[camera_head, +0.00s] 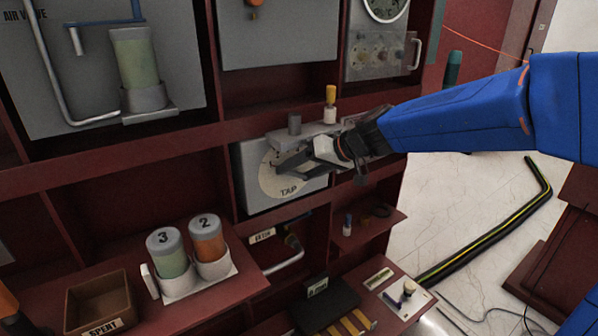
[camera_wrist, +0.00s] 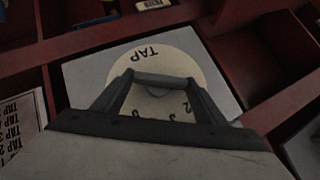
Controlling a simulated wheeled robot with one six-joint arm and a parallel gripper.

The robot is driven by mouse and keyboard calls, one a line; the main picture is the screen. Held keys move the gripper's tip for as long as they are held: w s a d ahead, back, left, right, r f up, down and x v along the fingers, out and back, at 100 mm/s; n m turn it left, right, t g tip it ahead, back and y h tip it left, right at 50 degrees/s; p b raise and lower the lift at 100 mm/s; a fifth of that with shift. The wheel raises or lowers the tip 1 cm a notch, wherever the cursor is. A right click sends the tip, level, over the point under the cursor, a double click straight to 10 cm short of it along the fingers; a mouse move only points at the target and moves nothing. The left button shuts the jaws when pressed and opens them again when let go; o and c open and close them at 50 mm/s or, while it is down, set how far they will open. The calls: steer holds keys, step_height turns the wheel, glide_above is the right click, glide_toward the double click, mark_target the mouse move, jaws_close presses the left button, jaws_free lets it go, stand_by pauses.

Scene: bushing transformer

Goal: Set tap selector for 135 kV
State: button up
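The tap selector is a pale round dial (camera_head: 270,183) on a grey plate (camera_head: 250,200), marked TAP; the dial also shows in the wrist view (camera_wrist: 190,68), with the lettering upside down. Digits, including 2 and 3, show on the side nearer my wrist; other marks are hidden. A grey bar-like handle (camera_wrist: 162,79) crosses the dial. My gripper (camera_head: 292,170), also seen in the wrist view (camera_wrist: 163,80), has its two dark fingertips at the handle's ends, with no visible gap. The handle's pointing direction and chosen tap cannot be read.
Canisters marked 3 (camera_head: 168,255) and 2 (camera_head: 207,240) sit on a lower shelf. Red frame edges surround the plate. A printed tap list (camera_wrist: 20,122) shows at the wrist view's left.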

steer(key=shift+y, duration=0.3)
steer(key=shift+w+d+f+m+g+y, duration=0.15)
steer(key=shift+m+g+y, duration=0.15)
steer(key=shift+m+y, duration=0.25)
steer(key=shift+d+f+m+g+y, duration=0.15)
steer(key=shift+m+g+y, duration=0.25)
steer(key=shift+m+y, duration=0.65)
steer(key=shift+y, duration=0.3)
steer(key=o, duration=1.1)
steer(key=shift+c, duration=0.2)
steer(key=v, duration=1.7)
